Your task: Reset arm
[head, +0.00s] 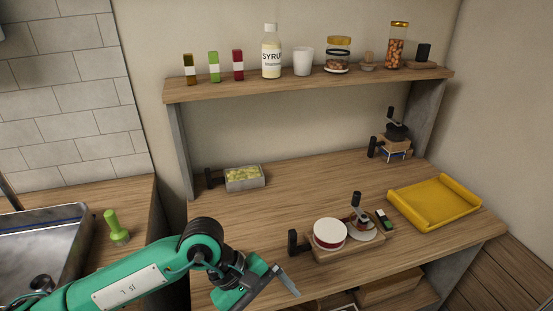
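My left arm comes in from the lower left, green with black joints. Its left gripper (283,281) is over the front edge of the wooden table (285,196), left of a wooden tray. I see a grey finger, but the view does not show how far apart the fingers are. I see nothing held in it. My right gripper is out of view.
The wooden tray (350,250) holds a round white-topped tin (329,233) and a small dark-handled item. A yellow tray (434,203) lies right. A metal box (244,178) stands at back left. The shelf (310,83) holds bottles and jars. The table's middle is clear.

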